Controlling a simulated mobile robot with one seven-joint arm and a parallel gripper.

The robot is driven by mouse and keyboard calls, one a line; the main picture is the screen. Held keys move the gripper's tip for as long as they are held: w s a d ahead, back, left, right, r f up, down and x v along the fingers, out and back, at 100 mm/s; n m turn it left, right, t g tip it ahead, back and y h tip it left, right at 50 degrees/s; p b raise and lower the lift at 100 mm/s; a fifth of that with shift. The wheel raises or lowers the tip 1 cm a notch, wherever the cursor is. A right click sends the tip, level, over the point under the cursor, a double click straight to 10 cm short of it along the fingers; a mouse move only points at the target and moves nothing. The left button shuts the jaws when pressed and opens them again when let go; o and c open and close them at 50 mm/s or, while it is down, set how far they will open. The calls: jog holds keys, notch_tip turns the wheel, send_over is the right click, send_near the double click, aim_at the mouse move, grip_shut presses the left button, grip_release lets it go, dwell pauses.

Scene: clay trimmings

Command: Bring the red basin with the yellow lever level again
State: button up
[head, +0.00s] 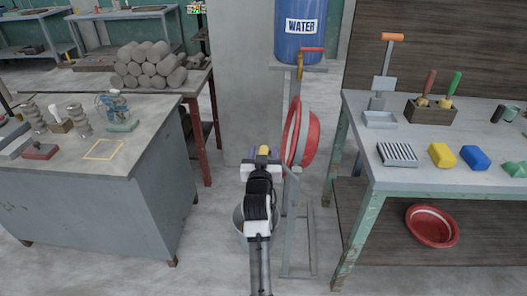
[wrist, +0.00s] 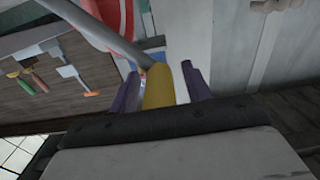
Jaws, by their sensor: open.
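The red basin (head: 308,138) hangs on a grey metal stand (head: 298,230) below the water barrel. It is tipped steeply onto its side, its rim nearly upright. Part of it also shows at the top of the wrist view (wrist: 105,22). The yellow lever (head: 264,151) is left of the basin, at the end of a grey bar. In the wrist view the yellow lever grip (wrist: 158,88) lies between the two purple fingers of my gripper (wrist: 163,84). My gripper is open around the lever; whether a finger touches it I cannot tell.
A blue water barrel (head: 299,45) with a red-handled tap stands above the basin. A grey bucket (head: 240,222) is on the floor, partly behind my arm. Workbenches stand left (head: 130,160) and right (head: 420,185). Another red bowl (head: 432,226) lies under the right bench.

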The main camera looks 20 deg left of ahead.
jog(key=shift+c, duration=0.3)
grip_shut()
jog(key=shift+w+d+r+m, duration=0.15)
jog(key=shift+d+r+m, duration=0.25)
jog(key=shift+d, duration=0.1)
jog(key=w+d+m, duration=0.3)
jog(key=d+m, duration=0.4)
jog(key=d, duration=0.3)
jog(key=w+d+m, duration=0.2)
jog(key=d+m, duration=0.6)
jog(key=d, duration=0.2)
jog(key=shift+w+f+b, duration=0.35)
jog(key=shift+w+f, duration=0.05)
jog(key=shift+f, duration=0.05)
